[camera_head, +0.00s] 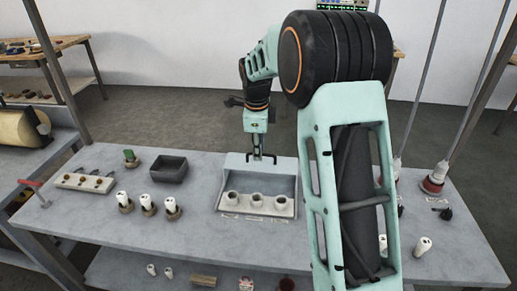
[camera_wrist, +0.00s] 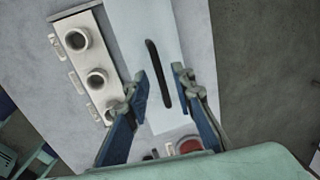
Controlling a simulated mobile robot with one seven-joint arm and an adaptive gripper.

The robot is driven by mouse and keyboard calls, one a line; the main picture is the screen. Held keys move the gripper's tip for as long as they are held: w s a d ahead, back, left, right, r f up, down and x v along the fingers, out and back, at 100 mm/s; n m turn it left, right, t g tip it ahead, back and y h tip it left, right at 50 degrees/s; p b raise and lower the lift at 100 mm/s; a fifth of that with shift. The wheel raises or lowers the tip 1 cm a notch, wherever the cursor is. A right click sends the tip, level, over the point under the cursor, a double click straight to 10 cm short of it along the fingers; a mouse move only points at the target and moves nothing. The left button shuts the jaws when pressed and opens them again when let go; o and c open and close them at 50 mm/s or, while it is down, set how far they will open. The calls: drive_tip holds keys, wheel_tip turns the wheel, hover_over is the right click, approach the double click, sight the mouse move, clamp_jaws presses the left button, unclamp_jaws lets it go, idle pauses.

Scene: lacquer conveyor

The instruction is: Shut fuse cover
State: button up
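The fuse box (camera_head: 227,208) is a pale box on the grey table with three round white sockets in a row along its front; the sockets also show at left in the wrist view (camera_wrist: 96,77). Its cover (camera_head: 234,163) is a light panel that stands raised behind the sockets. In the wrist view the cover (camera_wrist: 140,25) carries a long dark slot or handle (camera_wrist: 158,76). My gripper (camera_head: 258,155) points down at the cover's upper part. In the wrist view its blue fingertips (camera_wrist: 161,86) are apart, either side of the dark strip, with visible gaps.
A dark open tray (camera_head: 168,165) and several white cylinders on brown bases (camera_head: 147,205) stand left of the box. A pale block with levers (camera_head: 85,181) lies farther left. A red-based lamp or fitting (camera_head: 432,184) stands at right. My arm hides the table right of the box.

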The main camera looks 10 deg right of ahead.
clamp_jaws()
drive_tip(key=shift+s, duration=0.1)
drive_tip(key=shift+s+a+f, duration=0.1)
drive_tip(key=shift+s, duration=0.1)
drive_tip(key=shift+c, duration=2.2)
unclamp_jaws()
drive_tip(key=s+a+b, duration=0.3)
drive_tip(key=s+b, duration=0.1)
drive_tip(key=s, duration=0.5)
drive_tip(key=shift+s, duration=0.4)
drive_tip(key=o, duration=0.6)
drive_tip(key=shift+w, duration=0.1)
